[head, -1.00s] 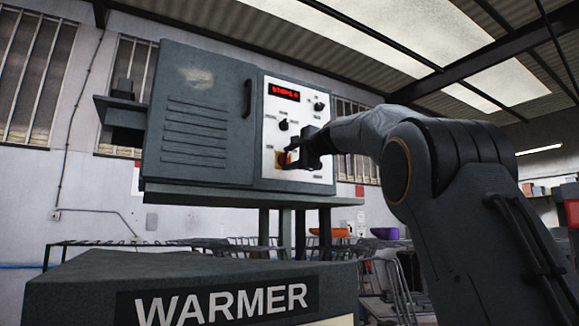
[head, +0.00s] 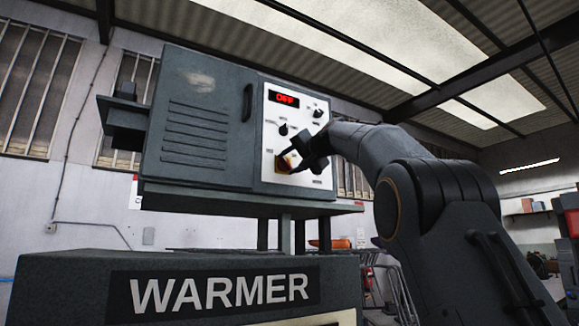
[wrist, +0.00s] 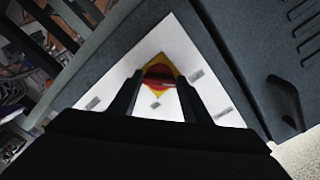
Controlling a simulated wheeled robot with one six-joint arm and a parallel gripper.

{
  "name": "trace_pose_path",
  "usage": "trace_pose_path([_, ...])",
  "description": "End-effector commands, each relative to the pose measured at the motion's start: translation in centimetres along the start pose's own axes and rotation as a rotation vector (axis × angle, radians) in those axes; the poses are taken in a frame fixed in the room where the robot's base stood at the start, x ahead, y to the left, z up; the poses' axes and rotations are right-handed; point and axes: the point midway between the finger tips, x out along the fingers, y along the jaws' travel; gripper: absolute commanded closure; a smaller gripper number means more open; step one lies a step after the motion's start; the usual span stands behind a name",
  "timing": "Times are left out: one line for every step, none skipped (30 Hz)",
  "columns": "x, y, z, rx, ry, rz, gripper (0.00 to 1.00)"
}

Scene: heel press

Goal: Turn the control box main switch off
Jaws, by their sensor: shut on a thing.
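The control box (head: 205,120) is a grey cabinet with a white panel on its right side. The main switch (head: 282,164) is a red knob on a yellow plate, low on that panel. My gripper (head: 290,160) reaches it from the right and hides part of it in the head view. In the wrist view the red switch (wrist: 158,74) on its yellow diamond-shaped plate sits between the two fingertips (wrist: 160,84). My gripper is shut on the switch.
Two small black knobs, one upper right (head: 318,113) and one mid-left (head: 283,130), sit above the switch, with a red-lit display (head: 284,98) at the top. A door handle (head: 247,102) stands left of the panel. The grey WARMER machine (head: 80,275) stands in front below.

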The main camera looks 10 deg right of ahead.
Motion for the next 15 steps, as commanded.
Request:
trace_pose_path([0.07, 0.14, 0.14, -0.017, -0.003, 0.001, 0.79])
trace_pose_path([0.07, 0.15, 0.15, -0.026, -0.003, 0.001, 0.79])
trace_pose_path([0.07, 0.15, 0.15, -0.037, -0.003, 0.001, 0.79])
trace_pose_path([0.07, 0.15, 0.15, -0.044, -0.004, 0.001, 0.79])
trace_pose_path([0.07, 0.15, 0.15, -0.051, -0.004, 0.001, 0.79])
trace_pose_path([0.06, 0.15, 0.15, -0.058, -0.004, 0.001, 0.79])
trace_pose_path([0.06, 0.15, 0.15, -0.062, -0.004, 0.001, 0.79])
trace_pose_path([0.06, 0.14, 0.14, -0.066, -0.004, 0.002, 0.79])
trace_pose_path([0.06, 0.14, 0.14, -0.069, -0.004, 0.002, 0.79])
trace_pose_path([0.06, 0.14, 0.14, -0.071, -0.004, 0.002, 0.79])
trace_pose_path([0.06, 0.14, 0.14, -0.072, -0.004, 0.002, 0.79])
trace_pose_path([0.06, 0.14, 0.14, -0.074, -0.004, 0.002, 0.79])
trace_pose_path([0.06, 0.14, 0.14, -0.074, -0.004, 0.002, 0.79])
trace_pose_path([0.06, 0.15, 0.14, -0.075, -0.004, 0.002, 0.79])
trace_pose_path([0.06, 0.15, 0.14, -0.075, -0.004, 0.002, 0.79])
